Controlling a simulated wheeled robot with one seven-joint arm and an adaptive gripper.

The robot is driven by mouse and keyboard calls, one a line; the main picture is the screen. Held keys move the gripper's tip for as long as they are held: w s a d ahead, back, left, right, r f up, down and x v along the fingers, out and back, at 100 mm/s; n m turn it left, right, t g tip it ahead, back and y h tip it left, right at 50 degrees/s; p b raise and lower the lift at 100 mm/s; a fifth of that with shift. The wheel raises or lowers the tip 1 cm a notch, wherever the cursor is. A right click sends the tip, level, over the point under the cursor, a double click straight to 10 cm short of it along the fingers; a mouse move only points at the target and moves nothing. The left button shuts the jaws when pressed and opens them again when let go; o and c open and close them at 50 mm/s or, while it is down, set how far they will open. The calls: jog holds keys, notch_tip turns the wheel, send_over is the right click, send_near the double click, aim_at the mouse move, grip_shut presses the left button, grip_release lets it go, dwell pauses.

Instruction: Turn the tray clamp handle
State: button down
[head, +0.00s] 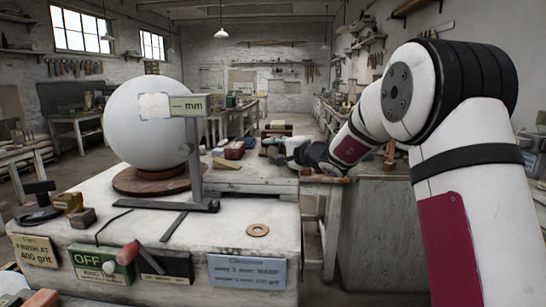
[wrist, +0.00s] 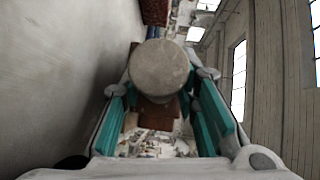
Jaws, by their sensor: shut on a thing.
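In the wrist view, my gripper (wrist: 161,92) has a teal-padded finger on each side of a round, grey-tan knob end, which I take to be the tray clamp handle (wrist: 160,68). The gripper is shut on it. The knob's round face points toward the camera, and the rest of the clamp behind it is mostly hidden. In the head view, my gripper (head: 272,147) reaches in from the right, low over the far bench. The handle and the tray cannot be made out there.
A large white plaster sphere (head: 140,110) sits on a round brown base (head: 150,179) on the near bench. A grey measuring stand (head: 197,165) is beside it. A red block (head: 234,151) lies left of my gripper.

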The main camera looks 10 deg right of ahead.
jog(key=shift+f+m+b, duration=0.1)
jog(key=shift+m+b, duration=0.3)
jog(key=shift+b, duration=0.5)
jog(key=shift+d, duration=0.1)
jog(key=c, duration=1.5)
grip_release()
jog(key=v, duration=1.2)
jog(key=shift+s+f, duration=0.1)
jog(key=shift+f, duration=0.2)
